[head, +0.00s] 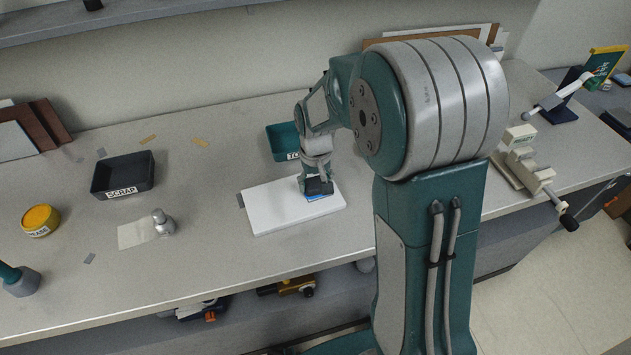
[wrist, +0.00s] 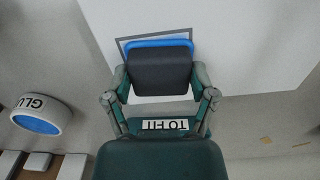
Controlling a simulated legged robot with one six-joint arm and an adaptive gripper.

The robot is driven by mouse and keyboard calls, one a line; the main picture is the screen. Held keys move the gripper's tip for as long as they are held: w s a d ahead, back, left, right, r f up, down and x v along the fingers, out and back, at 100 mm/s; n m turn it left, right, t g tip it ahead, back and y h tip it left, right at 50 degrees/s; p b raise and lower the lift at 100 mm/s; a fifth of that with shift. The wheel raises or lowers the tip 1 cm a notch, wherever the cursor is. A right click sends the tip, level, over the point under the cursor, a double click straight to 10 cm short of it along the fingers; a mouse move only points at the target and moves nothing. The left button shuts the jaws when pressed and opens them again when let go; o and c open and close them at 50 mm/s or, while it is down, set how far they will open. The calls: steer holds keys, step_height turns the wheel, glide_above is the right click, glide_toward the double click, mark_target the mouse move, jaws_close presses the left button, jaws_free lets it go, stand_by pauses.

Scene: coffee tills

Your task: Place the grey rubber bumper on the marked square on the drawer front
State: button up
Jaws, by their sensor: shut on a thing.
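The grey rubber bumper (wrist: 160,72) is a dark block with a blue layer along one edge. My gripper (wrist: 160,80) is shut on it, one finger at each side; in the head view my gripper (head: 317,184) is over the right part of the white drawer front (head: 275,210). The marked square (wrist: 121,41) is a grey outline on the drawer front (wrist: 235,40). Its top and left lines show around the bumper; the rest is hidden behind the bumper and fingers. The bumper lies over the square, but I cannot tell whether it touches the surface.
The teal TO FIT tray (head: 280,139) stands behind the drawer front. A black SCRAP tray (head: 113,176), a small bottle (head: 162,222) and a yellow tin (head: 40,221) stand to the left. A vise (head: 528,165) is on the right. A GLU-labelled pot (wrist: 42,116) shows in the wrist view.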

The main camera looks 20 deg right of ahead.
mark_target(316, 183)
steer(key=o, duration=1)
steer(key=shift+f, duration=0.1)
steer(key=shift+o, duration=0.2)
step_height(316, 183, up, 12)
steer(key=s+r+t, duration=0.2)
steer(key=s+r, duration=0.1)
steer(key=s, duration=0.7)
steer(key=s+r+t, duration=0.3)
steer(key=s, duration=0.8)
steer(key=shift+r+t, duration=0.2)
steer(key=shift+t, duration=0.1)
